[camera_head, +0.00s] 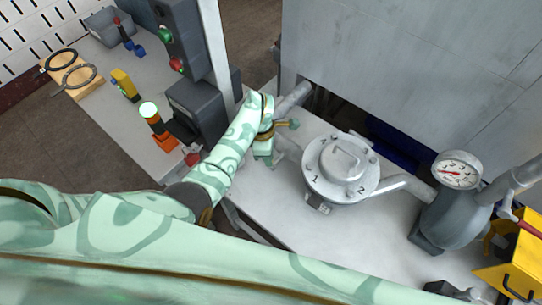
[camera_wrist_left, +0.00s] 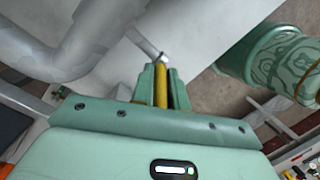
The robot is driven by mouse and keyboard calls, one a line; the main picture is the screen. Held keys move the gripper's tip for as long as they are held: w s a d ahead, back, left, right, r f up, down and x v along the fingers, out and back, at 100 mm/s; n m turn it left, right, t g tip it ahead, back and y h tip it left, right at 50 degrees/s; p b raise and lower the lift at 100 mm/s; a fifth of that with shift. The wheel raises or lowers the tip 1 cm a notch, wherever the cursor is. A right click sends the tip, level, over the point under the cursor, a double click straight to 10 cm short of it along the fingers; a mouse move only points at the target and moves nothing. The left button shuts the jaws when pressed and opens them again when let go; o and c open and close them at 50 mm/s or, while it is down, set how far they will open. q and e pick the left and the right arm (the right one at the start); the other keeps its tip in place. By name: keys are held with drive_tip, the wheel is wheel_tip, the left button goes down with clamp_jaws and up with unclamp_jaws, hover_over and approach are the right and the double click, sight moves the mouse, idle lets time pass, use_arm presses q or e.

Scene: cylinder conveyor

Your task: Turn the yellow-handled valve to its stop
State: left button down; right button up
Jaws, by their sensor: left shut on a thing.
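The valve's yellow handle (camera_wrist_left: 161,92) stands between the two green fingers of my left gripper (camera_wrist_left: 160,84) in the left wrist view. The fingers are shut on it. In the head view my left gripper (camera_head: 282,126) is at the pipe behind the work table, left of the round numbered housing, and it mostly hides the handle. The handle's exact angle and its stop cannot be made out. My right gripper is not in view.
A round grey housing (camera_head: 322,185) with numbers stands right of the left gripper. A pressure gauge (camera_head: 458,170) and a yellow box (camera_head: 515,262) are farther right. A dark control post (camera_head: 180,40) stands close left of the arm. A grey cabinet wall (camera_head: 420,65) rises behind.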

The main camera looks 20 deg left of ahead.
use_arm(q)
drive_tip(key=shift+w+a+f+h, duration=0.1)
drive_tip(key=shift+a+h, duration=0.1)
drive_tip(key=shift+h, duration=0.2)
drive_tip(key=c, duration=1.4)
unclamp_jaws()
